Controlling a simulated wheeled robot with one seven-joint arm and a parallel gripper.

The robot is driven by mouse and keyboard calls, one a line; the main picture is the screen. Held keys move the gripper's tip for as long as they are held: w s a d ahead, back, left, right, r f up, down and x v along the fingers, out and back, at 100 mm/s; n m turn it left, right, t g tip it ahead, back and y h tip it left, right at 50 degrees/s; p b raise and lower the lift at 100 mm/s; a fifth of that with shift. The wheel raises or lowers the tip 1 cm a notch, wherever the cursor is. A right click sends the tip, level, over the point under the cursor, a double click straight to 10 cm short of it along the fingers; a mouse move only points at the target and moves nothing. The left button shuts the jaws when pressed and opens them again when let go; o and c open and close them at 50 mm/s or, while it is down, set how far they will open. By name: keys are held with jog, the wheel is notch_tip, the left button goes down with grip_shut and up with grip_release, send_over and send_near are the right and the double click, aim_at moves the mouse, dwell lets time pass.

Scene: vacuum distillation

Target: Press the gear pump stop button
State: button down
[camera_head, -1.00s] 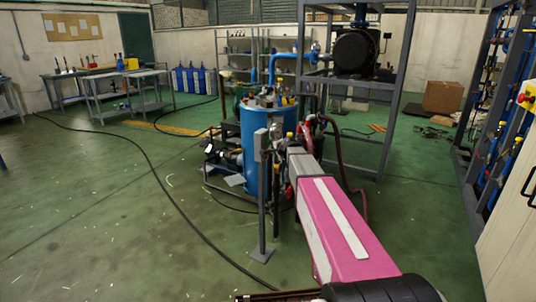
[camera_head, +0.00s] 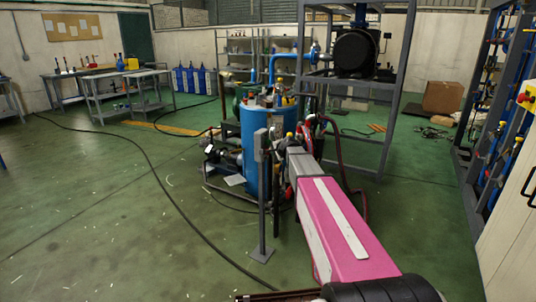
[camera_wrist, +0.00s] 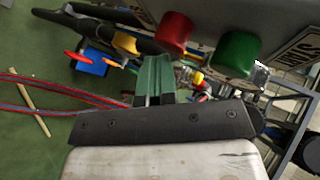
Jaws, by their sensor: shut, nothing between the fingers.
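In the wrist view, a red button (camera_wrist: 171,34) and a green button (camera_wrist: 237,52) stick out of a grey control box (camera_wrist: 215,14) at the top. The red one is on the left. Part of a label plate shows beside each button. My gripper (camera_wrist: 155,62) has green fingers, shut and empty, pointing up the picture towards the box. The fingertips appear just below the red button; I cannot tell whether they touch it. In the head view, the box sits on a grey post (camera_head: 262,205); its buttons are hidden, and my gripper cannot be made out there.
A blue drum (camera_head: 250,170) stands just behind the post, with pipes and fittings around it. A grey steel frame (camera_head: 390,110) carries a dark round unit behind it. A black cable (camera_head: 160,185) runs across the green floor. The floor on the left is mostly clear.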

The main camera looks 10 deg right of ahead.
jog(key=shift+s+d, duration=0.35)
jog(key=shift+d, duration=0.1)
jog(key=shift+s+d, duration=0.9)
jog(key=shift+d, duration=0.3)
jog(key=shift+s+d, duration=0.85)
jog(key=shift+d, duration=0.35)
jog(key=s+a+f+n+g+h, duration=0.1)
jog(key=s+f+n+g, duration=0.2)
jog(key=s, duration=0.9)
jog(key=s+f+n+g+h, duration=0.1)
jog(key=s+f+n+g, duration=0.3)
jog(key=s+f, duration=0.5)
jog(key=s+a+f+n+g+h, duration=0.1)
jog(key=s+f+n+g, duration=0.3)
jog(key=s, duration=1)
notch_tip(320, 180, down, 2)
jog(key=shift+s+a+f+n+h, duration=0.2)
jog(key=shift+s+a+n+h, duration=0.25)
jog(key=shift+n, duration=0.35)
jog(key=shift+w+d, duration=0.1)
jog(key=shift+w, duration=0.05)
